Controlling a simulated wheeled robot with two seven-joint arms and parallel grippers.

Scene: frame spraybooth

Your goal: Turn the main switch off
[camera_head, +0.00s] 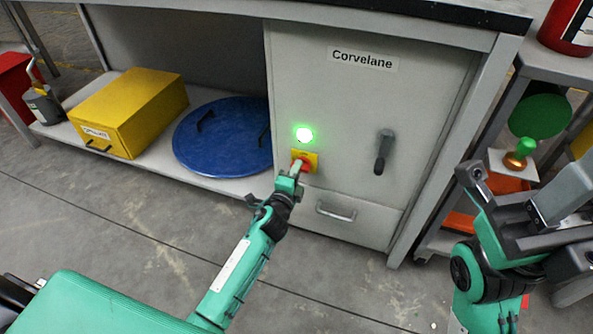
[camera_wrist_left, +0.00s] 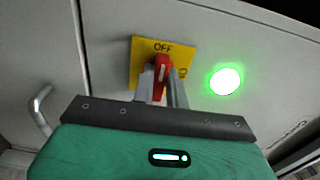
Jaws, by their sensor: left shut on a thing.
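The main switch (camera_head: 309,157) is a red handle on a yellow plate on the grey cabinet front, just below a lit green lamp (camera_head: 304,134). In the left wrist view the red handle (camera_wrist_left: 162,72) stands between the two grey fingers, and its white mark lies below the word OFF on the yellow plate. My left gripper (camera_head: 297,169) is shut on the red handle and partly hides it in the head view. The lamp glows green in the left wrist view too (camera_wrist_left: 225,81). My right gripper (camera_head: 562,215) is at the right, away from the switch; its fingers are unclear.
A dark door handle (camera_head: 384,152) is right of the switch, and a drawer pull (camera_head: 336,211) is below. A yellow box (camera_head: 128,112) and blue disc lid (camera_head: 226,137) rest on the shelf at left. A cart (camera_head: 543,62) stands at right. The floor in front is clear.

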